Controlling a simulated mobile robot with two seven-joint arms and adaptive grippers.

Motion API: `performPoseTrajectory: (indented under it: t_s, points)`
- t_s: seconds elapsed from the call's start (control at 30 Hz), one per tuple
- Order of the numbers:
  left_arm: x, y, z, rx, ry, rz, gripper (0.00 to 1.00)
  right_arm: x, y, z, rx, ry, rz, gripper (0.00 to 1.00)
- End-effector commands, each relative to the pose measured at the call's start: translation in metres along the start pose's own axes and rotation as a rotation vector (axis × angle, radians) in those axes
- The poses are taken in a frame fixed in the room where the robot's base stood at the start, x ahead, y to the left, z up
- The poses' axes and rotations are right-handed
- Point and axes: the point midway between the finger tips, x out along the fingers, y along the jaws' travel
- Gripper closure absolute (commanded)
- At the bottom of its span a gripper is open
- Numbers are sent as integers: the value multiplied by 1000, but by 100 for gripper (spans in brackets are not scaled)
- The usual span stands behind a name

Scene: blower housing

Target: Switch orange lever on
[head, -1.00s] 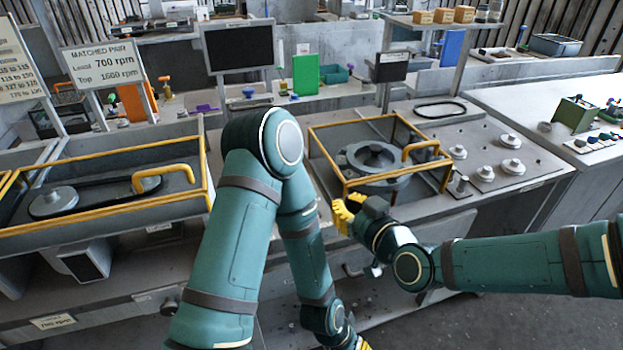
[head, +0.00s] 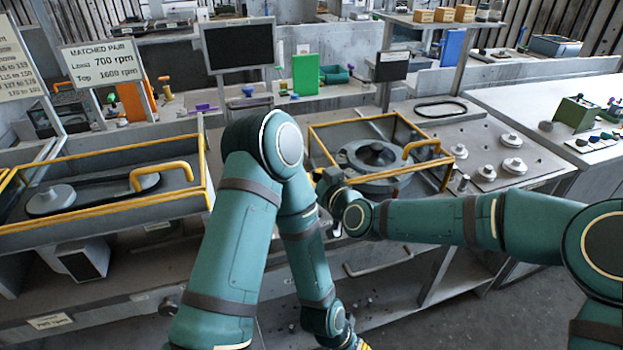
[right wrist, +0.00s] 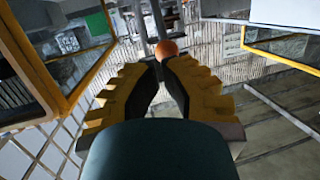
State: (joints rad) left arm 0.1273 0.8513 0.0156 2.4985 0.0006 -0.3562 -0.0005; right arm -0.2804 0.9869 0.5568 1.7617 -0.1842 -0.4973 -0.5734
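The orange lever's ball knob (right wrist: 167,49) shows in the right wrist view, just past my right fingertips, with a thin dark rod behind it. My right gripper (right wrist: 160,66) has its two yellow-and-black fingers brought together at the tips, at the ball's lower edge. I cannot tell if they touch it. In the head view my right gripper (head: 323,182) is at the front left corner of the yellow-framed guard, partly hidden by its wrist, and the lever cannot be made out there. Only a yellow bit of my left gripper (head: 361,345) shows at the bottom edge.
The yellow-framed guard (head: 322,128) surrounds a round grey housing (head: 372,158). Several grey knobs (head: 513,165) stand on the bench to its right. A second yellow-framed guard (head: 100,157) is at the left. A yellow frame (right wrist: 70,100) also lies close beside my right gripper.

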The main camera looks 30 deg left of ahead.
Motion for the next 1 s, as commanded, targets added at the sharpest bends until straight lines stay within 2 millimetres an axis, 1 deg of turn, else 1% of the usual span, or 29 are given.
performPoseTrajectory:
  t_s: [0.13,0.53,0.77,1.0]
  points:
    - [1,0,0,0,1,0,53,8,0,0,1,0,0,100]
    - [0,0,0,0,1,0,53,9,0,-1,1,-2,0,100]
    - [-11,4,1,-1,-4,0,53,10,0,-6,7,-42,0,100]
    - [-16,6,2,-1,-8,0,53,11,0,-7,14,-74,1,100]
